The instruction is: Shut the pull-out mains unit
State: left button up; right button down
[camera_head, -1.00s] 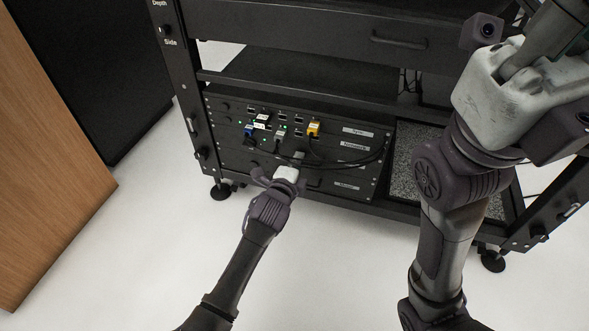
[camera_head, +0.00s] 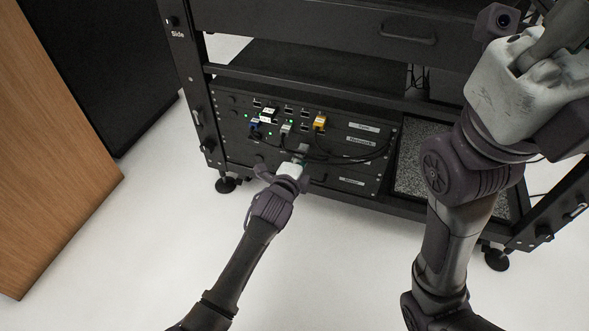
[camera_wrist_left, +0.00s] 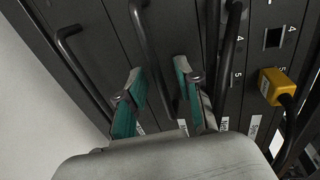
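The rack's lower bay holds a stack of black units. I take the lowest, its label (camera_head: 351,181) too small to read surely, as the mains unit; how far out it stands I cannot tell. My left gripper (camera_head: 292,163) is at the lower fronts. In the left wrist view my left gripper (camera_wrist_left: 160,92) is open, its teal-padded fingers on either side of a black bar handle (camera_wrist_left: 150,50); contact is unclear. Another bar handle (camera_wrist_left: 84,80), on the outermost panel, lies left of both fingers. My right gripper (camera_head: 555,60) is at the upper right, its fingers cut off or hidden.
Black cables (camera_head: 350,157) hang across the fronts near my left gripper. A yellow plug (camera_head: 319,122) sits in an upper unit and also shows in the wrist view (camera_wrist_left: 271,86). A wooden panel (camera_head: 50,160) stands left. The white floor before the rack is clear.

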pick_arm(q)
jog(key=v, duration=1)
jog(key=shift+s, duration=0.3)
jog(key=shift+a, duration=0.1)
